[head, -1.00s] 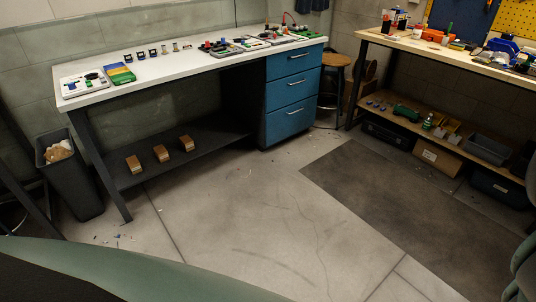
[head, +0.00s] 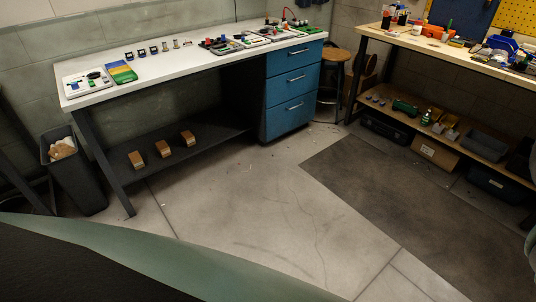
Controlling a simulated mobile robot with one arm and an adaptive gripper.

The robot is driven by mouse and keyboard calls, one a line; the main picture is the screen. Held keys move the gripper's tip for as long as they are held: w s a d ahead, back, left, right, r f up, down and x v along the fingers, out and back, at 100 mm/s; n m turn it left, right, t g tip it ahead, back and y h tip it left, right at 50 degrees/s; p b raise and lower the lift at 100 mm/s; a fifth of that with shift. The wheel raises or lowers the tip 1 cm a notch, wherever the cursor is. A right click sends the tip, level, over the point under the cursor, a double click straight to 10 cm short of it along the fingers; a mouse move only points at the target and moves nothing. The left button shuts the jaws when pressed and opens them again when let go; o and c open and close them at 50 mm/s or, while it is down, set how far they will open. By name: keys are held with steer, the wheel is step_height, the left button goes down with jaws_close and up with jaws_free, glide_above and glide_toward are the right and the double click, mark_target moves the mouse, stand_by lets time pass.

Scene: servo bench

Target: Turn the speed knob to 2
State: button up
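I cannot make out the speed knob at this distance. A white workbench (head: 175,66) stands against the back wall with several small devices on it. A white panel with dark and coloured parts (head: 75,84) lies at its left end, beside a yellow, green and blue block (head: 121,72). Several boards with red, green and black parts (head: 222,45) lie towards its right end. Any of these may carry the knob, but the markings are too small to read. My gripper is not in view.
Blue drawers (head: 293,85) sit under the bench's right end; a lower shelf (head: 200,148) holds wooden blocks. A grey bin (head: 78,180) stands at left. A stool (head: 333,75) stands between the bench and a second cluttered bench (head: 430,46). The floor (head: 250,215) ahead is mostly clear.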

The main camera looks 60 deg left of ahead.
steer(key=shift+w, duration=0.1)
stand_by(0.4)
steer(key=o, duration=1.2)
